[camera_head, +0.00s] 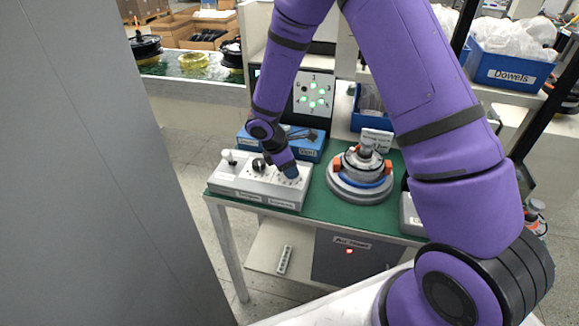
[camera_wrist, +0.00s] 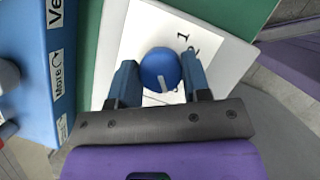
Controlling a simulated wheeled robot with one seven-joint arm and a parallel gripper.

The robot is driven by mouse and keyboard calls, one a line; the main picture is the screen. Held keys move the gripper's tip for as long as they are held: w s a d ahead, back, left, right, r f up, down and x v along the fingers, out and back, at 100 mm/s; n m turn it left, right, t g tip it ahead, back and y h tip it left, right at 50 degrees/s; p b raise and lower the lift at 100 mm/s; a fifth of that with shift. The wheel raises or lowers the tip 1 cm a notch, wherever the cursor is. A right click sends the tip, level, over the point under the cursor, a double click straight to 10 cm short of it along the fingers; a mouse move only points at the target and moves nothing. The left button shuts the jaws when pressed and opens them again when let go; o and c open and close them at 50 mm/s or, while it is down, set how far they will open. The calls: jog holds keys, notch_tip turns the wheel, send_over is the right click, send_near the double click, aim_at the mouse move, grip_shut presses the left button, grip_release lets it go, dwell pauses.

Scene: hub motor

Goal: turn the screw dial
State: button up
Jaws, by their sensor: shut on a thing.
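The screw dial (camera_wrist: 160,66) is a round blue knob with a white pointer mark on a white plate (camera_wrist: 215,55). The printed digit 1 shows on the plate beside it, and the other marks are partly hidden. In the wrist view my gripper (camera_wrist: 158,72) has one blue finger on each side of the dial and is shut on it. In the head view my gripper (camera_head: 290,173) reaches down onto the right end of the light grey control box (camera_head: 258,197). The dial is hidden there behind the gripper.
A white knob (camera_head: 229,157) and a black knob (camera_head: 258,164) stand on the same box. A blue box (camera_head: 310,153) lies behind it. A round motor assembly (camera_head: 361,176) sits to the right on the green table (camera_head: 318,215). A panel with green lights (camera_head: 312,92) stands behind.

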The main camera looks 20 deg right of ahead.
jog(key=shift+w+m+g+y, duration=0.1)
jog(key=shift+m+g+y, duration=0.45)
jog(key=shift+m, duration=1.65)
jog(key=shift+g, duration=0.35)
jog(key=o, duration=0.9)
jog(key=shift+h, duration=0.25)
jog(key=v, duration=1)
jog(key=shift+r, duration=0.4)
jog(key=shift+a, duration=0.1)
